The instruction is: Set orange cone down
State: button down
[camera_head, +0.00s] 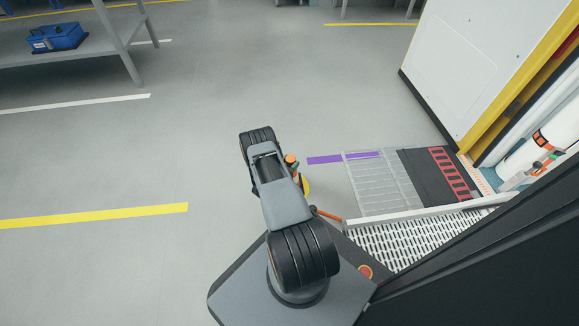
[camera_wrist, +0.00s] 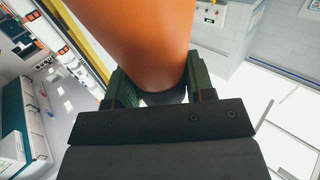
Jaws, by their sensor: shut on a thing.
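The orange cone (camera_wrist: 140,38) fills the upper middle of the wrist view, large and close. My gripper (camera_wrist: 161,88) is shut on it, with a green-padded finger on each side of its lower visible end. The cone's far end runs out of the picture at the top. A dark band shows at the end nearest the gripper. In the head view my arm hides most of the gripper. Only small orange, green and yellow patches show beside the arm, and I cannot tell which of them is cone.
A ramp (camera_head: 385,190) with a purple strip (camera_head: 338,159) and a red-marked dark panel (camera_head: 448,172) lies right of my arm, beside a white vehicle (camera_head: 478,55). A blue toolbox (camera_head: 56,37) sits on a grey bench (camera_head: 100,57) at upper left. Open floor lies between.

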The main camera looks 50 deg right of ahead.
jog(key=shift+f, duration=0.9)
jog(key=shift+c, duration=2.4)
grip_release()
